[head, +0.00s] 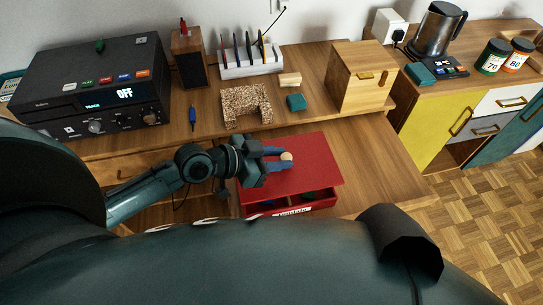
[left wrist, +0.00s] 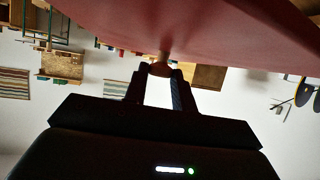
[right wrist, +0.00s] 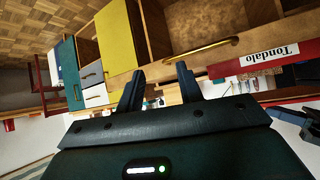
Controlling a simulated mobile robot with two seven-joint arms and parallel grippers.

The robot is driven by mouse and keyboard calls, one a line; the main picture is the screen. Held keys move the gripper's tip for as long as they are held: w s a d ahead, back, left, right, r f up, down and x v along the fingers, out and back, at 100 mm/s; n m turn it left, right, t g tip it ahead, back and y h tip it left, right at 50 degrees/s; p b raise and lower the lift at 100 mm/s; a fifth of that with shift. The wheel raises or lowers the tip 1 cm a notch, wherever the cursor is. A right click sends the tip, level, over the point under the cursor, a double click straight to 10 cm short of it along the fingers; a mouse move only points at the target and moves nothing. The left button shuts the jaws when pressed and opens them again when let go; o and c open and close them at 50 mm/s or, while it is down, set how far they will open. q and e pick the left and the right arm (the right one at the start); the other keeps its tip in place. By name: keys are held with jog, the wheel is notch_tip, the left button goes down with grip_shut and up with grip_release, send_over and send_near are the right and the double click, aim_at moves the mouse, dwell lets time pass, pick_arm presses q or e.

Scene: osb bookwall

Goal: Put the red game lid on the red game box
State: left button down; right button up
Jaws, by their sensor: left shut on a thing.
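The red game lid (head: 318,166) is a flat red panel with a pale round knob (head: 287,156). My left gripper (head: 284,158) is shut on this knob; the left wrist view also shows the fingers on the knob (left wrist: 161,69) under the lid's red face (left wrist: 220,25). The red game box (head: 323,204) is below the lid, with its labelled front and part of its open compartments showing. The lid hides the rest; I cannot tell whether they touch. My right gripper (right wrist: 160,90) is open and empty. The box's labelled front (right wrist: 252,60) shows in the right wrist view.
A brown speckled block (head: 245,103), a teal block (head: 296,102) and a blue pen-like object (head: 192,118) lie behind the lid. A black device (head: 95,90) stands left and a wooden box (head: 360,80) right. Bare desk wood (head: 375,160) shows right of the lid.

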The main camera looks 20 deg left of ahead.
pick_arm(q)
jog(key=shift+d, duration=0.1)
pick_arm(e)
jog(key=shift+d, duration=0.1)
jog(key=shift+f, duration=0.1)
pick_arm(q)
jog(key=shift+f, duration=0.15)
jog(key=shift+f+b, duration=0.9)
jog(key=shift+b, duration=0.15)
notch_tip(320, 180, down, 2)
jog(key=shift+f+b, duration=0.15)
jog(key=shift+b, duration=0.85)
jog(key=shift+f+b, duration=0.35)
jog(key=shift+f, duration=0.2)
pick_arm(e)
jog(key=shift+w+a+f+n+t+y, duration=0.15)
jog(key=shift+a+f+t+y, duration=0.1)
jog(key=shift+a, duration=0.2)
jog(key=shift+w+a+f+n+t+y, duration=0.15)
jog(key=shift+a+y, duration=0.1)
jog(key=shift+a, duration=0.2)
jog(key=shift+w+d+r, duration=0.1)
jog(key=shift+w, duration=0.15)
